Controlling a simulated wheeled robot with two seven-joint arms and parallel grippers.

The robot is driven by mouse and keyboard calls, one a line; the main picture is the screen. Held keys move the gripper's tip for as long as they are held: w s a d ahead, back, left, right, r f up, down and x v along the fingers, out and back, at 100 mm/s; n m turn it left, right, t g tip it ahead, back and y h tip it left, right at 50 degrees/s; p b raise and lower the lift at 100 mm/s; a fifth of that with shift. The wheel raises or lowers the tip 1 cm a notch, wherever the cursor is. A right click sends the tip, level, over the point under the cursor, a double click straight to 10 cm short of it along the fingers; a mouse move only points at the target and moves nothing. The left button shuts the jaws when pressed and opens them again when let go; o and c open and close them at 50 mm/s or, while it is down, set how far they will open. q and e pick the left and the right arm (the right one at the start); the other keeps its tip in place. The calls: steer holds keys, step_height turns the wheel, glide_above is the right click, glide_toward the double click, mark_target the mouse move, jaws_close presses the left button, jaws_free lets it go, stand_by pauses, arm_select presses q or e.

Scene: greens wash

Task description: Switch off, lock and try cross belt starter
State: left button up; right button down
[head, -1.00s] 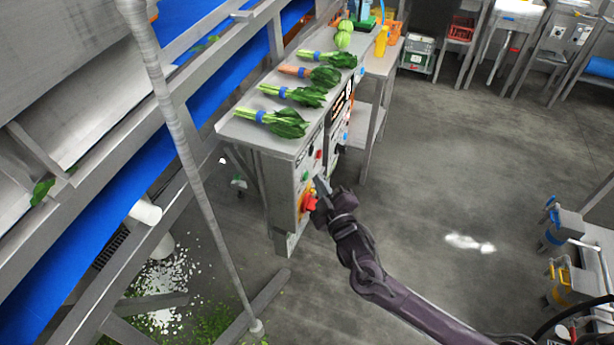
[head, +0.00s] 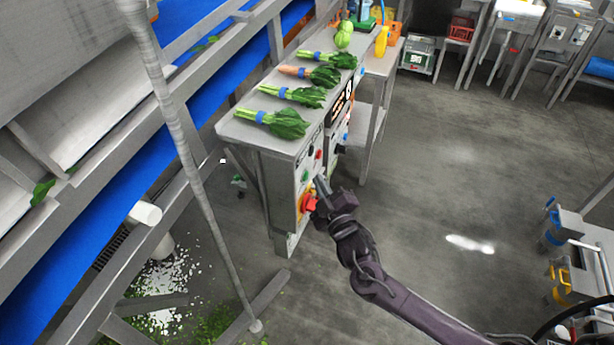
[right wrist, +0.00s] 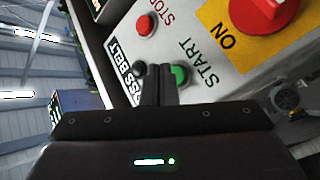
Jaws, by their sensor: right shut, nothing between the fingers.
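The cross belt starter (head: 282,191) is a grey panel under the end of the steel bench. Its red rotary handle (head: 309,203) sits on a yellow plate; in the right wrist view the handle (right wrist: 268,10) is cut off by the frame, with "ON" beside it. No padlock is identifiable.
Bunched greens (head: 272,122) lie on the bench top above the panel. A second control panel (head: 339,125) is just beyond. A blue conveyor (head: 90,240) and slanted grey pole (head: 190,165) stand left.

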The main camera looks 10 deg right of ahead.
steer(key=shift+a, duration=0.1)
stand_by(0.7)
steer(key=shift+w+a, duration=0.25)
steer(key=shift+w+a+b, duration=0.25)
steer(key=shift+a+b, duration=0.05)
steer(key=shift+a, duration=0.1)
stand_by(0.8)
stand_by(0.3)
steer(key=shift+s+d+p, duration=0.45)
steer(key=shift+s+d, duration=0.05)
steer(key=shift+d, duration=0.2)
steer(key=s+d, duration=0.1)
steer(key=s+d+p, duration=0.1)
steer(key=d+p, duration=0.1)
steer(key=d, duration=0.1)
steer(key=shift+s+d, duration=0.1)
steer(key=shift+s, duration=0.3)
